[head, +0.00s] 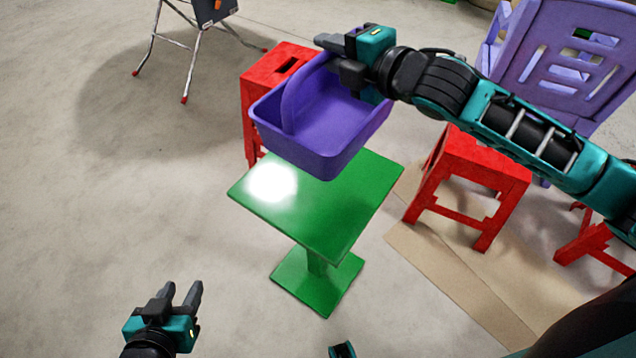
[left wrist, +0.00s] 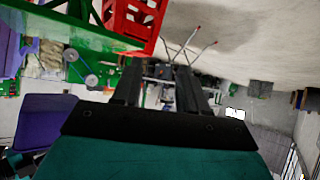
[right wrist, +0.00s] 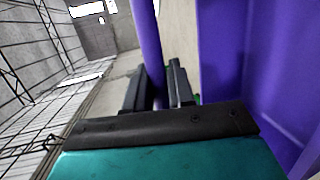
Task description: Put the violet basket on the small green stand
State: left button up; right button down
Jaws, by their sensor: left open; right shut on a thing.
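The violet basket (head: 335,140) hangs upright from my right gripper (head: 335,52) in the head view, above the far part of the green stand. My right gripper is shut on the basket's handle; in the right wrist view the handle (right wrist: 148,45) passes between the fingers (right wrist: 158,88). The small green stand (head: 330,210) has a square top and a square foot, and its top is bare. Whether the basket touches it cannot be told for certain; it looks raised. My left gripper (head: 182,298) is open and empty, low at the left, apart from the stand.
A red stool (head: 262,85) stands behind the basket, and another red stool (head: 470,180) stands right of the stand. A violet chair (head: 565,65) is at the far right. A folding metal frame (head: 200,35) stands at the back left. The floor left of the stand is clear.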

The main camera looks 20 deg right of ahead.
aim_at(330, 124)
jog(key=shift+w+d+r+y, duration=0.2)
jog(key=shift+w+r+y, duration=0.1)
jog(key=shift+r, duration=0.1)
notch_tip(330, 124, down, 15)
jog(key=b, duration=0.4)
jog(key=shift+r, duration=0.15)
pick_arm(q)
jog(key=shift+w+d+f+b, duration=0.1)
jog(key=shift+d+f+b, duration=0.15)
jog(key=shift+f, duration=0.5)
jog(key=shift+d+f+b, duration=0.1)
jog(key=shift+f+b, duration=0.25)
jog(key=shift+f, duration=0.4)
jog(key=shift+w+d+f+b, duration=0.1)
jog(key=shift+d+f+b, duration=0.15)
jog(key=shift+f, duration=0.5)
pick_arm(e)
jog(key=shift+f, duration=2.45)
pick_arm(q)
jog(key=shift+a, duration=0.1)
pick_arm(e)
jog(key=shift+f, duration=0.15)
jog(key=c, duration=1)
grip_release()
jog(key=shift+o, duration=0.2)
